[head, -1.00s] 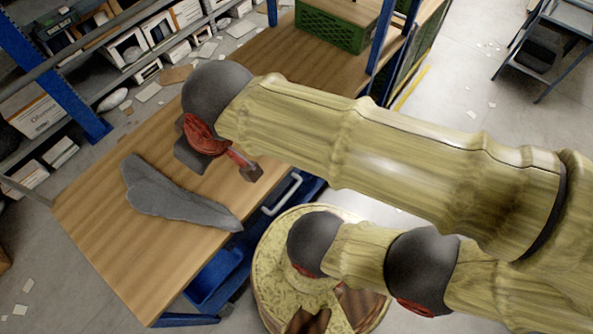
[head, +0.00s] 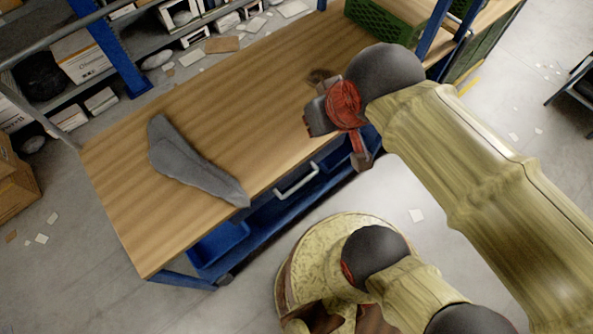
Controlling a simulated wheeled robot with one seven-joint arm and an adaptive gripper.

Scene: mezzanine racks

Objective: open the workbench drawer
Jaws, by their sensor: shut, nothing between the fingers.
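The wooden-topped workbench (head: 130,210) has a blue frame. A pale, bar-shaped drawer handle (head: 297,181) shows below its front edge, on the blue drawer front (head: 328,160). The drawer looks shut, though the bench top hides most of it. My gripper (head: 361,163), dark and red, is shut and empty. It points down just off the bench's front edge, to the right of the handle and apart from it.
A grey, wedge-like cloth or sheet (head: 190,165) lies on the bench top. A blue bin (head: 218,243) sits under the bench. A green crate (head: 385,27) stands at the back. Open floor (head: 420,195) lies right of the bench front.

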